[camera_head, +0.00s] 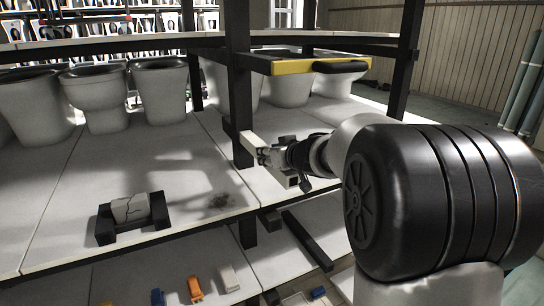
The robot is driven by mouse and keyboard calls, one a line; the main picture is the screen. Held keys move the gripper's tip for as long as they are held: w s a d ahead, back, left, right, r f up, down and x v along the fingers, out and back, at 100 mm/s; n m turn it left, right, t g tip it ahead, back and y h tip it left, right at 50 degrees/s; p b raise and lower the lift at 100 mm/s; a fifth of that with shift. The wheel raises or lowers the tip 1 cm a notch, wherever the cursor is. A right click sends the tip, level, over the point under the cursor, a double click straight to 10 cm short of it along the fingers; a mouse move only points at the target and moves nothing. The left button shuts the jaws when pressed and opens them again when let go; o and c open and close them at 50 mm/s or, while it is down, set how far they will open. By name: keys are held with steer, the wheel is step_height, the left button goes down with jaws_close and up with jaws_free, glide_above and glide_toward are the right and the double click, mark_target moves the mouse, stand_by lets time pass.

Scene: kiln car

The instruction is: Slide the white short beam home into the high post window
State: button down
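The white short beam (251,140) is a pale bar beside the dark upright post (239,90), near the middle of the head view. Its far end meets the right side of the post at mid-height, above the white deck. The post window itself is hidden, so I cannot tell how far the beam end is inside it. My gripper (270,157) is around the near part of the beam and looks shut on it. Its fingers are small and partly covered by the wrist. My arm comes in from the right.
White toilets (97,92) stand along the back of the deck (185,165). A dark cradle (104,226) with a grey block (131,208) sits at front left. A yellow-faced bar (300,66) crosses above my gripper. Dark bars (305,240) and small coloured pieces (195,289) lie below.

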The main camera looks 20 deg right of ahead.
mark_target(257, 141)
steer(key=shift+w+r, duration=0.15)
steer(key=shift+w, duration=0.75)
steer(key=shift+w, duration=0.2)
steer(key=shift+w+a, duration=0.1)
steer(key=shift+w, duration=2)
steer(key=shift+w, duration=0.1)
steer(key=shift+w, duration=1.65)
steer(key=c, duration=1.5)
jaws_free()
steer(key=shift+c, duration=0.2)
steer(key=o, duration=0.4)
steer(key=shift+s+a, duration=0.1)
steer(key=shift+o, duration=0.4)
